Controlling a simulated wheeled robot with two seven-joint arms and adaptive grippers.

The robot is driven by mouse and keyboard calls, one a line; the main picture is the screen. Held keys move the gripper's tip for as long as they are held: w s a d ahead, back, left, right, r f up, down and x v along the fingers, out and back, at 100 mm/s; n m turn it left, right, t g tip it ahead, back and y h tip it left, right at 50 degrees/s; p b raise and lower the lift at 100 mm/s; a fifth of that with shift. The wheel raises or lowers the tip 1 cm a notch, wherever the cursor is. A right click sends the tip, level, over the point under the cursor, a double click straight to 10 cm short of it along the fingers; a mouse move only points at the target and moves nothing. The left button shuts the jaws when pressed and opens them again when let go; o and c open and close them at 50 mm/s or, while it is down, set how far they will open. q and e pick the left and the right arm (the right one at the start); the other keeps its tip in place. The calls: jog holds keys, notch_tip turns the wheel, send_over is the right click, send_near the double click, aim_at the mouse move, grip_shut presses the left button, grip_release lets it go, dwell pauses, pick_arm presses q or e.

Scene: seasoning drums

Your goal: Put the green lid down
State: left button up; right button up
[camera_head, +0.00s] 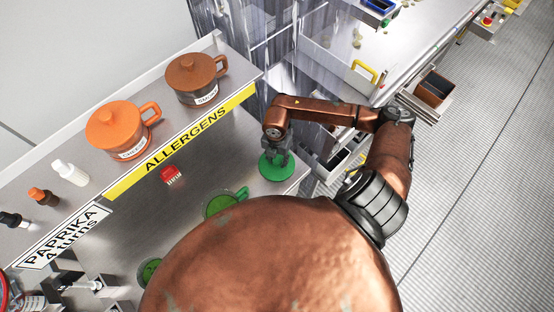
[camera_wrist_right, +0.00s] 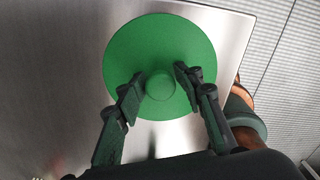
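The green lid (camera_head: 279,167) is a round disc with a centre knob, near the right corner of the steel table (camera_head: 185,215). It fills the upper middle of the right wrist view (camera_wrist_right: 160,45). My right gripper (camera_head: 277,150) points down at it. In the wrist view its two fingers (camera_wrist_right: 160,83) stand on either side of the knob, with a narrow gap showing. The lid looks flat and level; whether its underside touches the table is hard to tell.
A green pot (camera_head: 222,204) stands beside the lid, partly hidden by my body. Orange (camera_head: 118,132) and brown (camera_head: 196,80) lidded pots stand on the shelf behind the yellow ALLERGENS strip (camera_head: 180,141). A small red item (camera_head: 171,175) lies on the table. The table edge is close to the lid's right.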

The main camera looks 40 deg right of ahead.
aim_at(277, 159)
jog(key=shift+o, duration=0.6)
jog(key=shift+r, duration=0.25)
notch_tip(277, 159, up, 12)
jog(key=b, duration=0.1)
jog(key=shift+w, duration=0.1)
